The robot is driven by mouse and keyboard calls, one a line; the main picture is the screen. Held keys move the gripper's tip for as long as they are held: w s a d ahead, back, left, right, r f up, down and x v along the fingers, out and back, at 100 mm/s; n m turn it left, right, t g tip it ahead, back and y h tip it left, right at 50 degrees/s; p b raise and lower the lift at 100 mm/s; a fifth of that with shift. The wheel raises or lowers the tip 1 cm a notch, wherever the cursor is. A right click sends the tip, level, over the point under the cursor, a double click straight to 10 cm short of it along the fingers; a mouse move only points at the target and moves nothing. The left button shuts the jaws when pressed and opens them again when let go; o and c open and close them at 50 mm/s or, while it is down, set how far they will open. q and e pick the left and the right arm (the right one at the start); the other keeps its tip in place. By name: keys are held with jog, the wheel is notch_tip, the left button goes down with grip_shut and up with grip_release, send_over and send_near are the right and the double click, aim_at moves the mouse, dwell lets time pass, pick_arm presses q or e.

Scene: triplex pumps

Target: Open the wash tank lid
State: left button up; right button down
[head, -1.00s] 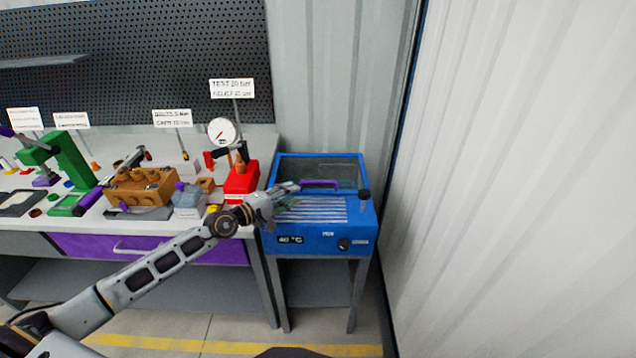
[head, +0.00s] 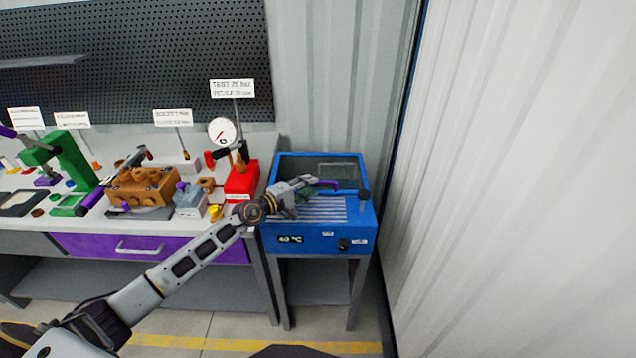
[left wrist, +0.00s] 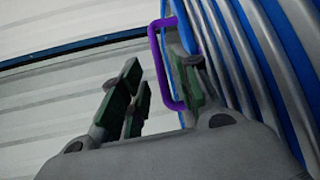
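The blue wash tank (head: 290,222) stands to the right of the bench. Its lid (head: 335,170) looks like a clear pane in a blue frame and lies level; it looks shut. A purple handle (head: 328,184) sits at the lid's front edge, partly hidden by my left gripper (head: 306,186). In the left wrist view, my left gripper (left wrist: 160,88) is open, with green-padded fingers apart. The bar of the purple handle (left wrist: 155,58) shows between the fingers, close to the right finger. I cannot tell whether they touch. My right gripper is out of view.
Metal slats (head: 320,210) cover the front of the tank top. A red gauge stand (head: 241,180) is on the bench to the left. A corrugated wall (head: 510,180) rises close on the right.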

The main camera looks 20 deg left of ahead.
pick_arm(q)
jog(key=shift+x, duration=2.4)
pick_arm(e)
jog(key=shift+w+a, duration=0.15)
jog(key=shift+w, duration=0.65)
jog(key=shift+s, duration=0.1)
pick_arm(q)
grip_shut()
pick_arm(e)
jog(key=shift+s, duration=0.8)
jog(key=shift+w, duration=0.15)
